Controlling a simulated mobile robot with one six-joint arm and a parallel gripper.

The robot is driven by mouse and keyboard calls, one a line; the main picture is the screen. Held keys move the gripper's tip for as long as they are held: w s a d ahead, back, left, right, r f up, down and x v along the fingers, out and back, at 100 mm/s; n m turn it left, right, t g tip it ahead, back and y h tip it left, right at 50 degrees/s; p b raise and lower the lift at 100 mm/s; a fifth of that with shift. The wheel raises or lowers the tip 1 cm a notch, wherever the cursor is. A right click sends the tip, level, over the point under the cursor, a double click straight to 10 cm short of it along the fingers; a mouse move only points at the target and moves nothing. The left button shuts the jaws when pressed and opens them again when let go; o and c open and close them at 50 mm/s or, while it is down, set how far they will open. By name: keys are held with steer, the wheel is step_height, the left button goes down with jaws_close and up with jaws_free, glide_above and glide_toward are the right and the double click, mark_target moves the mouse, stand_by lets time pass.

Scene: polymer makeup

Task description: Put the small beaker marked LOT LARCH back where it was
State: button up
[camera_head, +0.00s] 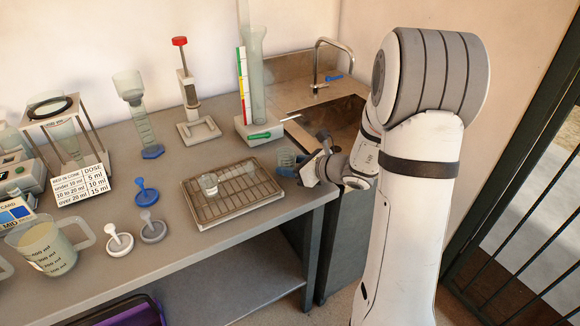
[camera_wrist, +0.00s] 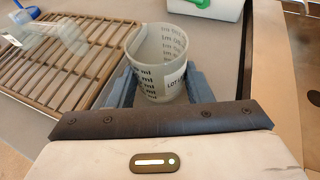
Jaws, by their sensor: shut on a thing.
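My gripper (camera_head: 300,167) is at the right end of the bench, just right of the wire rack tray. It is shut on a small clear beaker (camera_wrist: 160,60), which stands upright between the blue-grey fingers. The beaker has printed ml marks and a white label reading "LOT L…", the rest turned out of sight. In the head view the beaker (camera_head: 286,158) is partly hidden by the gripper. Whether its base touches the bench is not clear.
A tall cylinder (camera_head: 256,85) on a white base stands behind. The sink (camera_head: 335,115) lies to the right. Stoppers (camera_head: 147,192) stand left.

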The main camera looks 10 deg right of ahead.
steer(key=shift+f, duration=0.1)
steer(key=o, duration=1)
